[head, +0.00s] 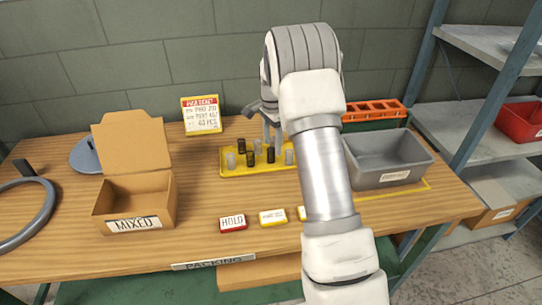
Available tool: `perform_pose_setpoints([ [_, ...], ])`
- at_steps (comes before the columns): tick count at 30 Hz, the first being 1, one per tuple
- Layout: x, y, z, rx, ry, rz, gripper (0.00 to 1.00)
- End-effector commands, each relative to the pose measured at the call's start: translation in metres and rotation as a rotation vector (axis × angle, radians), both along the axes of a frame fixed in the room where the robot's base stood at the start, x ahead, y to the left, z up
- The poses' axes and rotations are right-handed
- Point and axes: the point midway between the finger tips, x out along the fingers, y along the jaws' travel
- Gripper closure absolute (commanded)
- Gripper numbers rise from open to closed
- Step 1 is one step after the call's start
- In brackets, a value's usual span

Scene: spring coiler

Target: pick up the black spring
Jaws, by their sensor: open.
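A yellow tray (238,173) on the wooden table holds several small upright cylinders, some dark and some light grey. The dark ones look like black springs: one at the back left (242,145), one in front of it (250,159) and one at the middle right (271,154). My gripper (271,138) is above the back right part of the tray, pointing down, open, with no spring visible in it. My arm comes in from the lower right and hides the tray's right end. I cannot tell the gap between the fingertips and the springs.
An open cardboard box marked MIXED (134,205) stands left. A grey bin (388,170) stands right, with an orange rack (374,110) behind it. A red HOLD label (232,223) and a yellow label (272,217) lie in front. A ticket sign (201,115) stands behind.

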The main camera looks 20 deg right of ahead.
Motion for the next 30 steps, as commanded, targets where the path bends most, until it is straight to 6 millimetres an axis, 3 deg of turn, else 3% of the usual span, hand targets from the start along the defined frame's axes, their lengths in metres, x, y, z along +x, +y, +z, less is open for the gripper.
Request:
perform_pose_setpoints([
  [7,0.0,0.004,-0.038,0.0,0.003,-0.002,0.31],
  [15,0.001,0.004,-0.043,0.0,0.001,-0.001,0.31],
  [27,0.001,0.004,-0.043,0.0,0.001,0.0,1.0],
  [30,0.001,0.004,-0.043,0.0,0.001,0.0,1.0],
])
